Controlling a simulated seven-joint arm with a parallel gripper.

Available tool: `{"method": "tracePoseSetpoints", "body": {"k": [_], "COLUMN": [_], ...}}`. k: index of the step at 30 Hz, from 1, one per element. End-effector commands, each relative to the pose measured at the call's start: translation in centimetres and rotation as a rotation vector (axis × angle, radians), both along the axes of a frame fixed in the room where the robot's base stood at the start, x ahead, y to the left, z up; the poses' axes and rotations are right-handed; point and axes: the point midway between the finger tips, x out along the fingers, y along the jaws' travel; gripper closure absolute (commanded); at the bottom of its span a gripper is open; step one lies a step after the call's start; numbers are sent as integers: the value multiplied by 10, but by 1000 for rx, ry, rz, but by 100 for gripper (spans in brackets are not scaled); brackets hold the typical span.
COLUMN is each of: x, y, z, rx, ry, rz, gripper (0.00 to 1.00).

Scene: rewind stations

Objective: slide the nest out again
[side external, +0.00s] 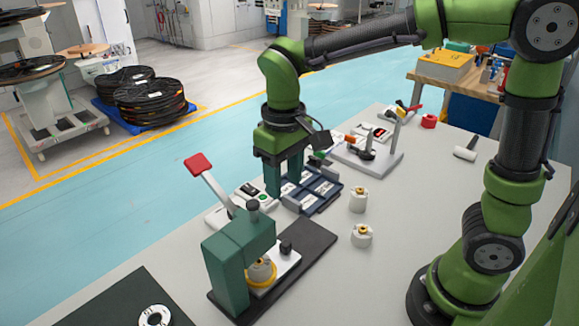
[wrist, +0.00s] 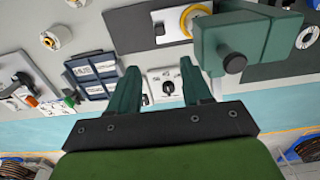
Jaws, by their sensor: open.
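The nest (side external: 288,262) is a pale sliding plate with a black knob (side external: 286,247). It lies on the dark base plate (side external: 318,241) of the green press (side external: 226,262). Its yellow ring (side external: 263,283) sits under the press head, around a pale round part with a brass top (side external: 260,269). The wrist view also shows the nest (wrist: 172,20) and its knob (wrist: 159,29), with the press head partly covering the ring. My gripper (side external: 283,186) is open and empty, above the table behind the nest and apart from it. The press lever with a red grip (side external: 198,164) is raised.
A blue compartment tray (side external: 318,192) stands close to my gripper. A control box with a dark knob (wrist: 168,86) shows between my fingers. Two pale round parts (side external: 358,200) (side external: 362,236) stand right of the tray. A dark mat with a metal ring (side external: 156,315) lies front left.

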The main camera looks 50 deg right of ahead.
Motion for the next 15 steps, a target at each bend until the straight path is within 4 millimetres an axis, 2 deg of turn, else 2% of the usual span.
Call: {"method": "tracePoseSetpoints", "body": {"k": [5, 15], "x": [-2, -2], "y": [-1, -1], "z": [-26, -100], "rx": [-1, 0], "ry": [9, 8], "rz": [-1, -2], "gripper": [51, 51]}}
